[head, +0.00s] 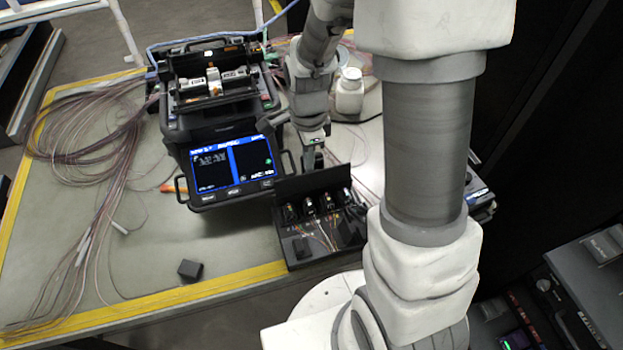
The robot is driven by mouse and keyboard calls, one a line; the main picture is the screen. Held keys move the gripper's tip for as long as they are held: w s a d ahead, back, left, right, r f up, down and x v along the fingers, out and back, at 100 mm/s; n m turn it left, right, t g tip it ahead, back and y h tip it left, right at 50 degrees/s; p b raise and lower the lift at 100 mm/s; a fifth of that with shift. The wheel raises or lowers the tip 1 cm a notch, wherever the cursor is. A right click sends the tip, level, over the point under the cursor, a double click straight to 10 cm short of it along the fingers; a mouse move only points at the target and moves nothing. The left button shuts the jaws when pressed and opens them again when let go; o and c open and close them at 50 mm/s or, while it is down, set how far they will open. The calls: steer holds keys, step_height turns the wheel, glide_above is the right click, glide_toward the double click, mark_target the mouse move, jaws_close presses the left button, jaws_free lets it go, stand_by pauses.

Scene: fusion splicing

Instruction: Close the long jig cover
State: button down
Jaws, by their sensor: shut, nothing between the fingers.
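A black jig box (310,252) stands at the front right of the table, with several dark fittings and thin fibers in it. Its long dark cover (300,187) stands raised along the back side, so the inside shows. My gripper (313,163) points down just behind the cover's upper edge. Its fingers look shut and empty. Whether they touch the cover I cannot tell, since the tips are small and partly hidden.
A fusion splicer (222,130) with a lit screen (233,167) stands left of my gripper, its top open. A white bottle (349,92) stands behind. Coiled fibers (85,135) lie at the left. A small black block (190,269) lies near the yellow front edge. My arm hides the table's right side.

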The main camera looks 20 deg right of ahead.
mark_target(313, 173)
steer(key=shift+s, duration=0.1)
steer(key=shift+s, duration=2.15)
steer(key=shift+r, duration=0.1)
steer(key=r+p, duration=0.2)
steer(key=w+r+p, duration=0.1)
steer(key=r+p, duration=0.3)
steer(key=r, duration=0.1)
steer(key=shift+w, duration=0.15)
